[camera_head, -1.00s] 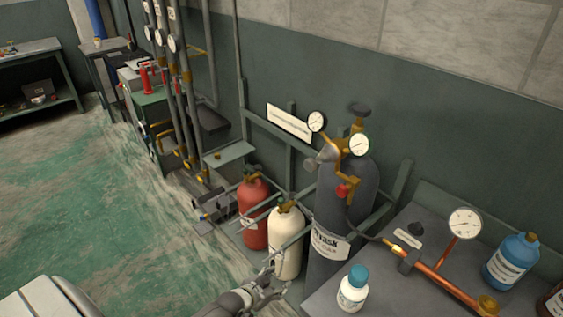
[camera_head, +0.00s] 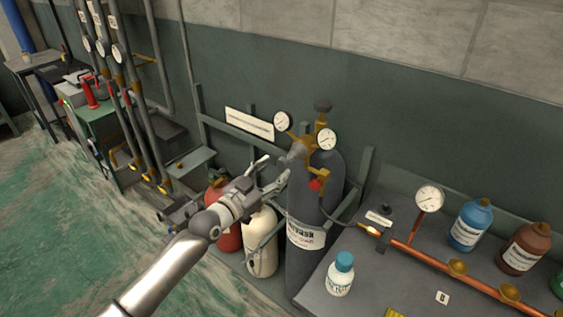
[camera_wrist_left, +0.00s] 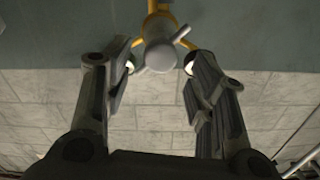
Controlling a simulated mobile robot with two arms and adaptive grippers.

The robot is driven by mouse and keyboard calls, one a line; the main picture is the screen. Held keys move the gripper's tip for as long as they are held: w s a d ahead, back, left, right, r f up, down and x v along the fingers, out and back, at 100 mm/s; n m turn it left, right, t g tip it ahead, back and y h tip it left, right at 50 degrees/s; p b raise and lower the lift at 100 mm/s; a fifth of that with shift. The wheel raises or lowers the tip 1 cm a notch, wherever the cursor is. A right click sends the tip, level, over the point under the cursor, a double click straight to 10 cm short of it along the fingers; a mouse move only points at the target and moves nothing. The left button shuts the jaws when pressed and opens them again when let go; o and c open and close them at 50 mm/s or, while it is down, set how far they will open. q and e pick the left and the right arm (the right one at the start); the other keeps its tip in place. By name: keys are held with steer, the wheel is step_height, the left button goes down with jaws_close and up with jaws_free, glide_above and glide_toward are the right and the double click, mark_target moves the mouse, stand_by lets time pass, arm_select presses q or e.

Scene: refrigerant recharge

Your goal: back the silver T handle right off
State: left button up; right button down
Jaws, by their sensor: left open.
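The silver T handle (camera_head: 294,153) sticks out from the front of the brass regulator (camera_head: 322,145) on top of the dark grey cylinder (camera_head: 318,190). My left gripper (camera_head: 275,169) is open, just short of the handle and a little lower left of it in the head view. In the left wrist view the silver T handle (camera_wrist_left: 160,56) shows end-on between and beyond the two spread fingers, with its bar slanted. Nothing is between the fingertips, and I see no contact. My right gripper is not in view.
Two round gauges (camera_head: 326,139) sit on the regulator. A bench (camera_head: 325,304) at the right holds bottles and a copper pipe (camera_head: 440,268). Open floor lies at the left.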

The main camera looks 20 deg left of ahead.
mark_target(281, 166)
arm_select(q)
steer(key=x, duration=0.4)
steer(key=shift+w, duration=0.2)
steer(key=shift+w+d, duration=0.15)
steer(key=shift+w, duration=0.05)
steer(key=c, duration=1.1)
steer(key=shift+o, duration=0.2)
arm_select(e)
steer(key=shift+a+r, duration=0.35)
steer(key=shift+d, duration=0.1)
